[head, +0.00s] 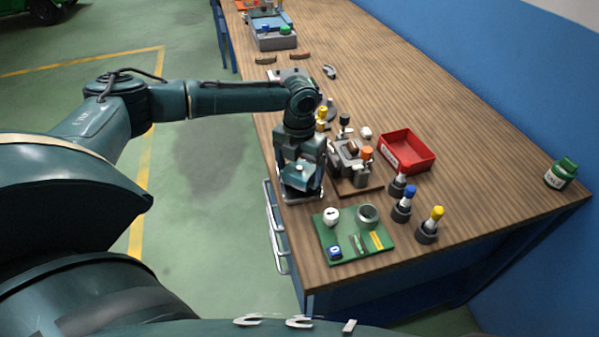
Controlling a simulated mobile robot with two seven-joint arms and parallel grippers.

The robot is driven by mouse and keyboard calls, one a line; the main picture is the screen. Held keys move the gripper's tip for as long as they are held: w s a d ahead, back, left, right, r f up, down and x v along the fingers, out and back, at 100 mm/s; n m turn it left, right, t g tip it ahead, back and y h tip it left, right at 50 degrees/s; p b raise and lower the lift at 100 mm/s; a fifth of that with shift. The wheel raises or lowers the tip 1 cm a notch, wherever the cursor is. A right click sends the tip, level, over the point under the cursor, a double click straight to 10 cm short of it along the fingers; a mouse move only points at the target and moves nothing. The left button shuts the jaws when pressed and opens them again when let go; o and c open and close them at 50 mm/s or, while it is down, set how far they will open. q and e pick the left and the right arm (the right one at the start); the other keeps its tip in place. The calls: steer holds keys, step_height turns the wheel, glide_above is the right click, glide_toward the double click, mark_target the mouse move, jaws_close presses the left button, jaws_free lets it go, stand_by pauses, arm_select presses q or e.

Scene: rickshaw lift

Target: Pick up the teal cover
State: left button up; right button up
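My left gripper (301,190) points down at the left edge of the wooden workbench (455,165), left of a small brown-based assembly (352,165). A pale teal patch (300,172) shows at the gripper; I cannot tell whether it is the teal cover or part of my gripper. No other thing is clearly recognisable as the teal cover. The gripper's fingertips are not clear, so I cannot see whether they are open or shut. My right gripper is not in view.
A green board (347,253) with small parts lies at the near edge. Bottles with coloured caps, including a yellow-capped one (431,226), stand to its right. A red bin (408,150) is behind them. A green jar (561,173) stands far right. Bare wood lies between.

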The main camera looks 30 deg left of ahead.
arm_select(q)
steer(key=shift+r, duration=0.1)
steer(key=c, duration=1.1)
